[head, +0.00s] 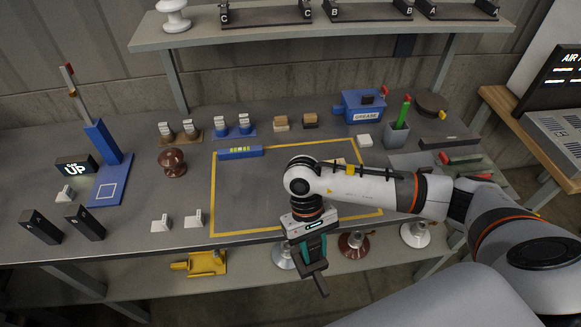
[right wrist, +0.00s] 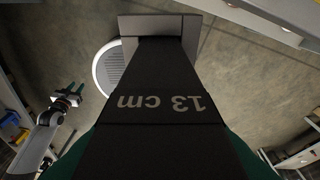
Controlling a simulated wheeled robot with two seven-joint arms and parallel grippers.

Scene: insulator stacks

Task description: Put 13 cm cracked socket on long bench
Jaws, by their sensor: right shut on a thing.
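My right gripper (head: 312,262) is shut on a dark piece (head: 315,279) and points down in front of the long bench's front edge. In the right wrist view the held piece (right wrist: 160,85) is a black slab with "13 cm" on it and a grey crosspiece at its far end. The label matches the 13 cm socket; I cannot see a crack. The long bench (head: 130,235) is grey and runs across the head view. My left gripper is outside the head view; a small gripper (right wrist: 68,97) at the left of the right wrist view looks like it, its jaws unclear.
A yellow outline (head: 228,234) marks the bench's middle, partly behind my right arm. A blue level (head: 240,153) lies at its back left corner. White blocks (head: 193,220), a brown insulator (head: 172,162) and black A/B blocks (head: 85,222) stand left. A lower shelf (head: 150,286) holds insulators and a yellow tool.

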